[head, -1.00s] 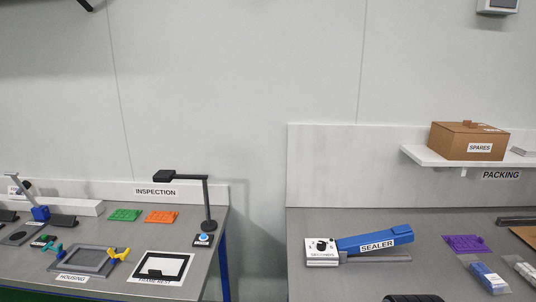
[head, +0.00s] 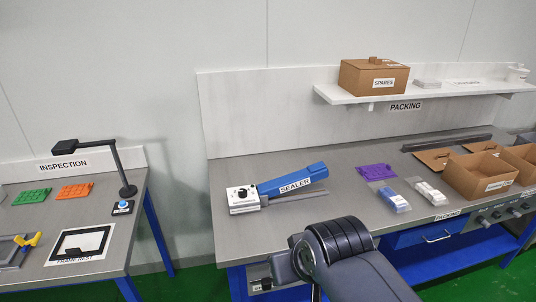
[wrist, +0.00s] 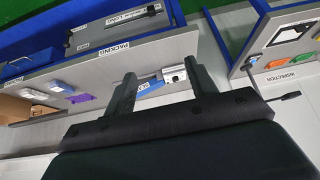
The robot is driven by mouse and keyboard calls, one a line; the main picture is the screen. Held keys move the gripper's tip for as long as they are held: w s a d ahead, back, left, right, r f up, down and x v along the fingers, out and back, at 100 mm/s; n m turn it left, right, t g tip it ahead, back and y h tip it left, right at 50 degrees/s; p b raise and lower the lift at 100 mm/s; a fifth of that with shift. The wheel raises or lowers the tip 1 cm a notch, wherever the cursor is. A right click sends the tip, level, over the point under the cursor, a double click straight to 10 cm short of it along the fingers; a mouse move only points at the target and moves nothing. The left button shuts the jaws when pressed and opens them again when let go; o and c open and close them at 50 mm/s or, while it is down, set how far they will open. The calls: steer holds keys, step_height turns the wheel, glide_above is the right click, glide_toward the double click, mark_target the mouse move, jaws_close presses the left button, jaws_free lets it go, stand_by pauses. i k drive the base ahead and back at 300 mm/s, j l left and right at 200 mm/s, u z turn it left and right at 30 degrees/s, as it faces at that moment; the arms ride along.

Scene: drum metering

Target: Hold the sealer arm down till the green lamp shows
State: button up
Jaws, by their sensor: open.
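The sealer (head: 282,187) stands on the packing bench, with a white dial block at its left end and a blue arm labelled SEALER (head: 296,181) tilted up to the right. No green lamp can be made out on it. In the wrist view the sealer (wrist: 172,76) shows small beyond and between the fingers. My gripper (wrist: 158,84) is open and empty, apart from the sealer. In the head view only my dark arm shows, in front of the bench; the fingers are out of sight there.
A purple panel (head: 376,172) and bagged parts (head: 393,199) lie right of the sealer. Open cardboard boxes (head: 480,176) stand farther right. A spares box (head: 374,76) sits on the shelf above. The inspection bench (head: 135,209) is at the left, across a gap.

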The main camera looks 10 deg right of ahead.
mark_target(317, 171)
steer(key=i+l, duration=0.5)
steer(key=l, duration=0.15)
steer(key=i+l, duration=0.5)
steer(key=l, duration=0.15)
